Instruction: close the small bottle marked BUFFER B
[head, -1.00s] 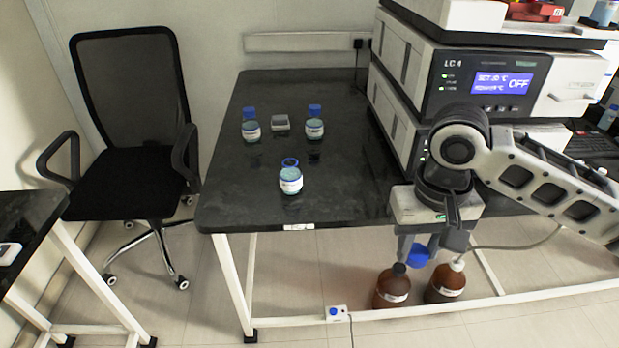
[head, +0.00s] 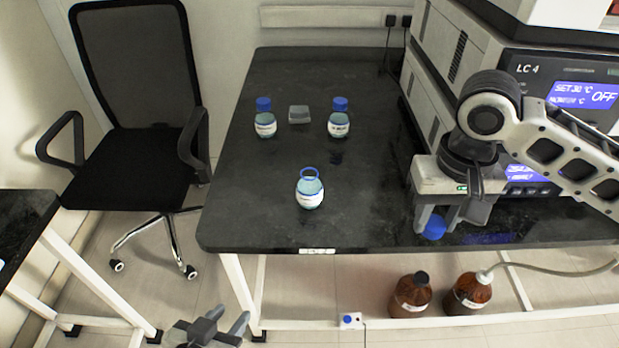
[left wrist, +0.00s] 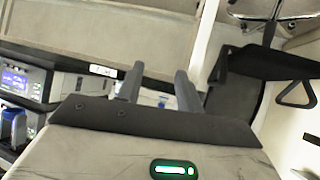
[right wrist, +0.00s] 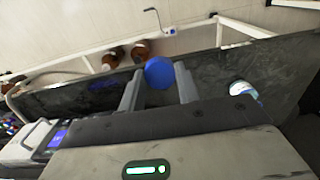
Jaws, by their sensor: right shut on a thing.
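A small clear bottle (head: 310,194) with a white label, a blue neck ring and no cap stands upright near the front of the black bench; its label is too small to read. It also shows in the right wrist view (right wrist: 244,91), right of the fingers. My right gripper (head: 440,222) is shut on a blue cap (head: 434,229), to the right of the open bottle and apart from it. The cap shows between the fingers in the right wrist view (right wrist: 159,72). My left gripper (head: 228,325) is open and empty, low in front of the bench.
Two similar bottles with blue caps, one at left (head: 265,120) and one at right (head: 339,120), stand farther back with a small grey block (head: 299,114) between them. A white LC 4 instrument (head: 530,70) stands at right. Brown bottles (head: 410,296) are below the bench. A chair (head: 130,120) is at left.

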